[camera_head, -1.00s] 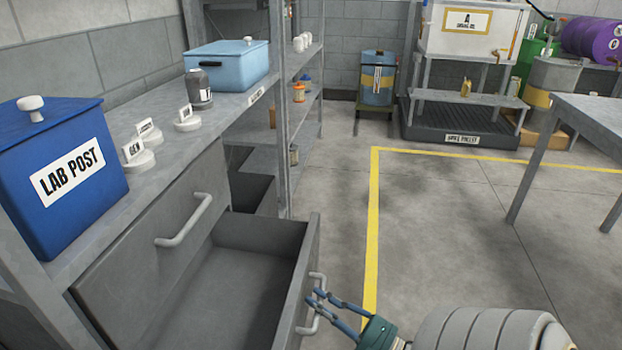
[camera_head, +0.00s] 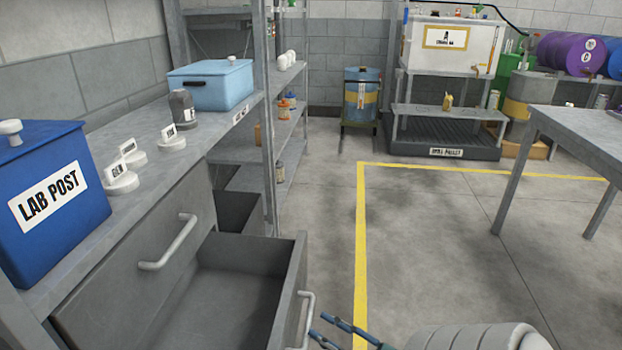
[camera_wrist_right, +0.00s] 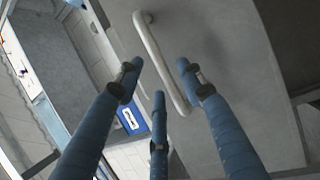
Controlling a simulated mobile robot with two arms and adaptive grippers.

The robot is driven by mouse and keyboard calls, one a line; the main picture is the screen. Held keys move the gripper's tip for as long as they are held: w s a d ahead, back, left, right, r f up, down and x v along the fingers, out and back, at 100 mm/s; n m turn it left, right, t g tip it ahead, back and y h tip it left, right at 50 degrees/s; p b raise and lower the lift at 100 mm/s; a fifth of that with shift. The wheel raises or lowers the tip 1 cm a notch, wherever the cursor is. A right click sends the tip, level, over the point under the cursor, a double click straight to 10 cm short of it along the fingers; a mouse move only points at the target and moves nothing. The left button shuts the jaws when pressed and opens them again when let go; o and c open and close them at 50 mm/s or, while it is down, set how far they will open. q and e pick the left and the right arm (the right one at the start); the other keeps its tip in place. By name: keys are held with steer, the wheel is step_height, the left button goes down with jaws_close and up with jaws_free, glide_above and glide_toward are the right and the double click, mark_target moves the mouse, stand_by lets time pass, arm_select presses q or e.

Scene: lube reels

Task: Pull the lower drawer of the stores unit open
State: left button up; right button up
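The lower drawer (camera_head: 240,280) of the grey stores unit is pulled well out, and its inside looks empty. Its pale bar handle (camera_head: 303,322) is on the drawer front. The upper drawer (camera_head: 140,262) above it is shut, with its own bar handle (camera_head: 170,246). My right gripper (camera_head: 320,326) is just right of the lower handle, apart from it, its blue fingers spread and empty. In the right wrist view the spread fingers (camera_wrist_right: 158,80) point toward a bar handle (camera_wrist_right: 160,60) on a grey front. My left gripper is not in view.
On the unit's top are a blue LAB POST box (camera_head: 90,185), small label stands (camera_head: 120,178), a dark bottle (camera_head: 182,108) and a light blue box (camera_head: 225,85). A grey table (camera_head: 575,130) stands right.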

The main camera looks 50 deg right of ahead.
steer(key=a+v, duration=0.1)
steer(key=v, duration=0.6)
steer(key=shift+s+d, duration=0.25)
steer(key=shift+d, duration=0.2)
